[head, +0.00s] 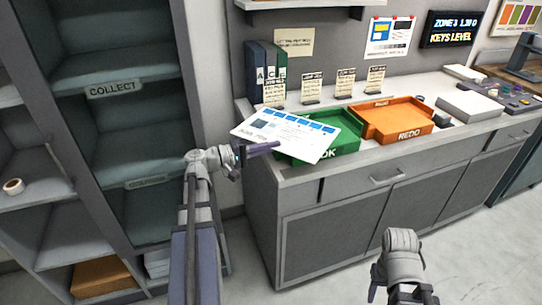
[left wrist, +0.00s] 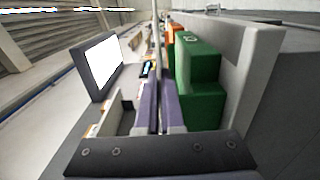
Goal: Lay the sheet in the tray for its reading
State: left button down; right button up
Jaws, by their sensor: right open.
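The white printed sheet (head: 287,132), with a row of blue patches, is held roughly flat over the left part of the green tray (head: 345,142). It hides much of that tray and part of its OK label. My left gripper (head: 274,146) is shut on the sheet's near edge. In the left wrist view the left fingers (left wrist: 160,108) are together, and the sheet shows only as a thin edge-on line (left wrist: 156,35). The green tray (left wrist: 203,100) is beside the fingers there. An orange REDO tray (head: 392,121) stands right of the green one. My right gripper (head: 405,294) is low, in front of the cabinet, open.
A wall display (head: 450,29) reads "ZONE 3 1.30 D" and "KEYS LEVEL". A COLLECT shelf unit (head: 120,88) stands at left.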

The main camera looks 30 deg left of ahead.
pick_arm(q)
jog(key=shift+f, duration=0.4)
pick_arm(e)
jog(key=shift+f, duration=0.4)
pick_arm(q)
jog(key=shift+f+b, duration=0.5)
pick_arm(e)
jog(key=shift+f, duration=0.55)
pick_arm(q)
jog(key=shift+f, duration=0.1)
pick_arm(e)
jog(key=shift+f, duration=0.1)
pick_arm(q)
jog(key=c, duration=1.1)
grip_release()
jog(key=shift+o, duration=0.2)
jog(key=shift+r+p, duration=0.45)
jog(key=shift+r, duration=0.1)
jog(key=shift+s+a+r+p, duration=0.15)
jog(key=shift+r+p, duration=0.1)
jog(key=shift+p, duration=0.05)
jog(key=v, duration=1.1)
jog(key=shift+s+a, duration=0.2)
pick_arm(e)
jog(key=shift+r, duration=0.65)
pick_arm(q)
jog(key=shift+f, duration=0.2)
